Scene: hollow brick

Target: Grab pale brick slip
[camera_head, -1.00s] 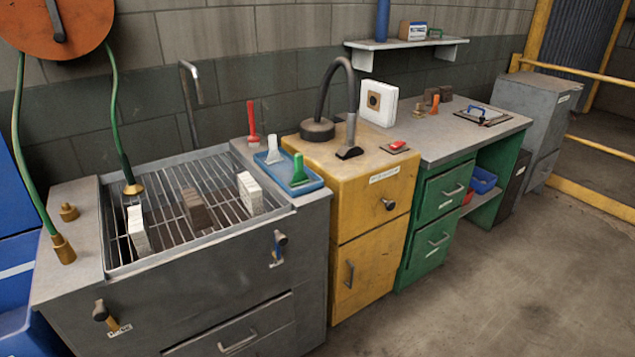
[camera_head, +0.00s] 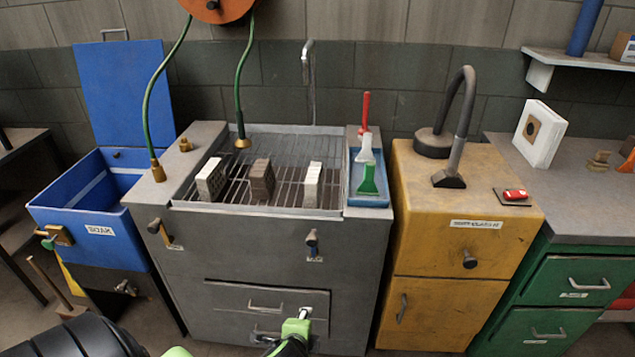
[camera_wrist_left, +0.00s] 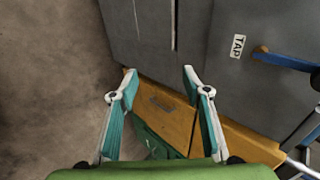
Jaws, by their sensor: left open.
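Two pale bricks stand on the wire rack (camera_head: 285,152) of the grey sink unit, one at the left (camera_head: 208,181) and one at the right (camera_head: 313,186). A dark brown brick (camera_head: 262,182) stands between them. I cannot tell which pale one is the slip. My left gripper (camera_head: 303,318) is low in front of the grey unit's drawers, below and apart from the bricks. In the left wrist view its two fingers (camera_wrist_left: 159,80) are spread with nothing between them. My right gripper is not in view.
A green hose with a brass nozzle (camera_head: 242,142) hangs at the rack's back. Tap handles (camera_head: 312,240) stick out of the unit's front. A blue soak bin (camera_head: 90,235) stands left.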

